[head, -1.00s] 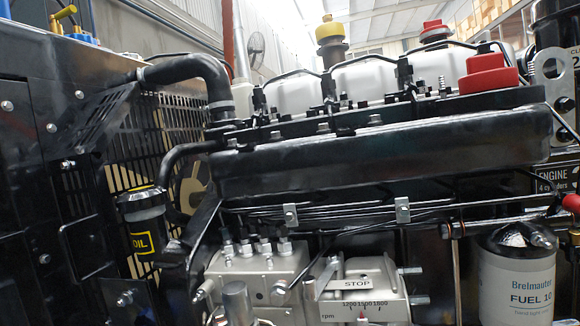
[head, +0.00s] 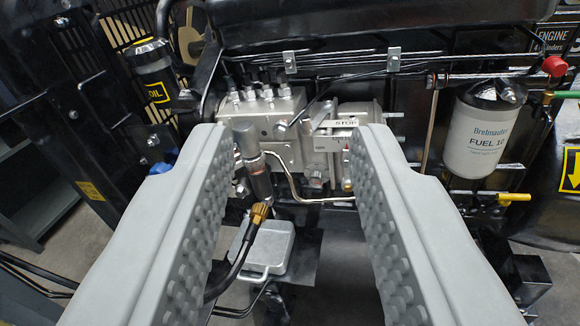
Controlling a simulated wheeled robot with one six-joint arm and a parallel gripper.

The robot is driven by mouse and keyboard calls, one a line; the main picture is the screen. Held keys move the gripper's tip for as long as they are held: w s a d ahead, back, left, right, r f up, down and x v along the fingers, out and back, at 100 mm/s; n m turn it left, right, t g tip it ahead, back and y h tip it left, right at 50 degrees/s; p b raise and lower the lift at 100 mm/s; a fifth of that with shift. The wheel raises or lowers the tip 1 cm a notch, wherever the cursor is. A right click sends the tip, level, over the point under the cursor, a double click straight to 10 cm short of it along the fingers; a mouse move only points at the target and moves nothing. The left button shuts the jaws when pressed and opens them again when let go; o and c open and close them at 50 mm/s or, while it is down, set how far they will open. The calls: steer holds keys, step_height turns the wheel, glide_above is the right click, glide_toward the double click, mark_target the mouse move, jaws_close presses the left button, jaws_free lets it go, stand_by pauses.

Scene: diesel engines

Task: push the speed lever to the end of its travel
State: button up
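My gripper (head: 295,135) is open and empty. Its two grey studded fingers reach up from the bottom edge, wide apart. Between the fingertips, beyond them, is the silver injection pump (head: 262,118) with its governor housing (head: 358,106) at the right. A plate marked STOP (head: 343,123) sits on the housing. The rpm scale is too small to read now and partly behind the right finger. A small red and yellow part (head: 346,183) shows just left of that finger. I cannot tell for sure which part is the speed lever. No finger clearly touches the pump.
A grey cylinder (head: 246,138) stands upright near the left fingertip. A brass-ended hose (head: 258,214) and a curved metal pipe (head: 290,182) lie low between the fingers. The white fuel filter (head: 478,135) is at the right, the oil filter (head: 152,70) at the left.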

steer(key=c, duration=0.3)
steer(key=shift+w+f, duration=0.25)
steer(key=c, duration=0.4)
steer(key=w+f+n, duration=0.2)
steer(key=f+n, duration=0.1)
steer(key=w+f+n, duration=0.3)
steer(key=w+d+f+n, duration=0.1)
steer(key=w+f+n, duration=0.1)
steer(key=w+n, duration=0.1)
steer(key=shift+w+f+n+t, duration=0.15)
steer(key=shift+f+n+t, duration=0.15)
steer(key=shift+f+n, duration=0.1)
jaws_close()
steer(key=w+f+n+y, duration=0.2)
steer(key=w+f+n, duration=0.3)
steer(key=f+n, duration=0.45)
steer(key=shift+m, duration=0.35)
steer(key=w+d, duration=0.1)
steer(key=w, duration=0.2)
steer(key=w+d, duration=0.1)
steer(key=w, duration=0.2)
steer(key=w+d, duration=0.1)
steer(key=w, duration=0.2)
steer(key=shift+d, duration=0.15)
steer(key=shift+s+d+f, duration=0.1)
steer(key=shift+d, duration=0.3)
